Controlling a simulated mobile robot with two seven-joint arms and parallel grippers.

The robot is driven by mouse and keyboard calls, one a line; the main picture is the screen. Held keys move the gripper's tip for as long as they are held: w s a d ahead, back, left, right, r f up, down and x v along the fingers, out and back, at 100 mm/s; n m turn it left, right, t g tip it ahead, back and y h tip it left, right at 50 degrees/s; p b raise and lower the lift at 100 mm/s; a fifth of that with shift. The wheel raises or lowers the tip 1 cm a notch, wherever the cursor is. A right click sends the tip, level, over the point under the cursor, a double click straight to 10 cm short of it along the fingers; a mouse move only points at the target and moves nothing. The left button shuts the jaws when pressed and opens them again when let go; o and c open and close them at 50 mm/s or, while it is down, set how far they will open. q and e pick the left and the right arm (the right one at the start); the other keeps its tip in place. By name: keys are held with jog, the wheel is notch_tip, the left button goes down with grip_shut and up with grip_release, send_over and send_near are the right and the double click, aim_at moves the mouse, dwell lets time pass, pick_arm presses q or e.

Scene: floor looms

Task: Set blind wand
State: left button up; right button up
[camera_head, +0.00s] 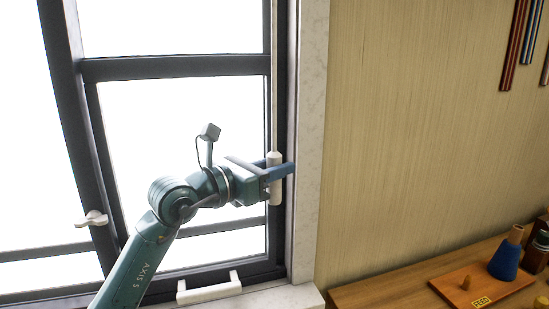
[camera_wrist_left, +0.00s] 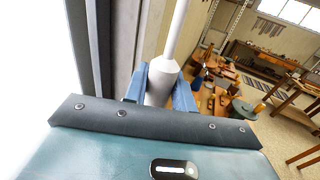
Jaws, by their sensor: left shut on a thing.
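The blind wand (camera_head: 274,178) hangs upright along the right side of the window frame, with a thick pale handle at its lower end and a thin rod (camera_head: 274,75) above. My left gripper (camera_head: 277,172) is shut on the handle. In the left wrist view the white handle (camera_wrist_left: 160,83) sits between the two blue fingers, and the thin rod (camera_wrist_left: 177,30) rises from it. The fingers hide part of the handle. My right gripper is in neither view.
The dark window frame (camera_head: 175,67) has a white latch (camera_head: 95,218) on the left and a white handle (camera_head: 209,288) at the bottom. A wooden bench (camera_head: 375,293) with a blue cone (camera_head: 505,260) stands at lower right. The wall (camera_head: 420,130) between is bare.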

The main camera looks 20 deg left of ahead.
pick_arm(q)
jog(key=shift+n+t+y, duration=0.4)
jog(key=shift+n+y, duration=0.1)
jog(key=shift+y, duration=0.2)
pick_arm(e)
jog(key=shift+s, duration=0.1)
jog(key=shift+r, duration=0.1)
pick_arm(q)
jog(key=o, duration=1)
jog(key=shift+c, duration=0.2)
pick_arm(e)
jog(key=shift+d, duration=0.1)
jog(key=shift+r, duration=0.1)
pick_arm(q)
jog(key=b+v, duration=0.2)
jog(key=v, duration=1.1)
jog(key=shift+b, duration=0.3)
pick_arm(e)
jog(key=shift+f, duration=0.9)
pick_arm(q)
jog(key=shift+s+f, duration=0.1)
jog(key=shift+f, duration=0.05)
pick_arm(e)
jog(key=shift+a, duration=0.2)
